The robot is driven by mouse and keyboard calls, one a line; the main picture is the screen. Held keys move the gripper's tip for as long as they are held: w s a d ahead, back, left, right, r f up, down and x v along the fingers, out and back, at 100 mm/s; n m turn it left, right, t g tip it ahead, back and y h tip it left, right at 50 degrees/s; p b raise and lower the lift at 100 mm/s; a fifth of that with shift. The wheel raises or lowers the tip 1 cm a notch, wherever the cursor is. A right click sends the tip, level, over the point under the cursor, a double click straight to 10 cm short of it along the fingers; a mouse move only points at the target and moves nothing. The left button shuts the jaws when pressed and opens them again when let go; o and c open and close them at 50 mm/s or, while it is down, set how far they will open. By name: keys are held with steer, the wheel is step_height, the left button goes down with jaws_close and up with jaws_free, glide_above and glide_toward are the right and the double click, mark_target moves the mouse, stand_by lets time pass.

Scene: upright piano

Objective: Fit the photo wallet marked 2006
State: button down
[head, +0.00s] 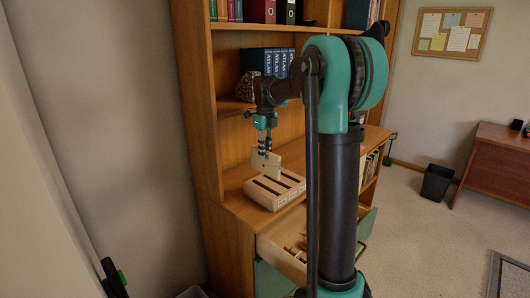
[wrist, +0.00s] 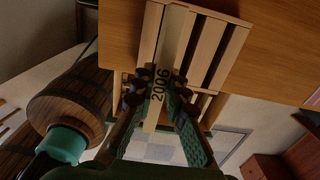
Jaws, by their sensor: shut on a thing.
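My gripper (head: 264,152) is shut on the cream photo wallet (head: 265,167), pointing down over the slotted wooden rack (head: 262,198). In the wrist view, the wallet (wrist: 174,32) stands edge-on between my fingertips (wrist: 157,92), and its spine reads 2006. Below it, the rack (wrist: 209,48) shows dark slots running the same way as the wallet. The wallet is upright over the rack's left part in the wrist view. I cannot tell whether its lower edge is inside a slot or just above it.
The rack stands on the ledge of a wooden bookcase (head: 232,183). Below, an open drawer (head: 272,250) holds pale wooden pieces. The ledge left of the rack is clear.

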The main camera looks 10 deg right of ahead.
mark_target(265, 173)
steer(key=shift+f, duration=2.7)
steer(key=shift+f, duration=3.05)
stand_by(1.4)
steer(key=c, duration=1.5)
jaws_free()
steer(key=shift+o, duration=0.2)
steer(key=shift+r, duration=0.1)
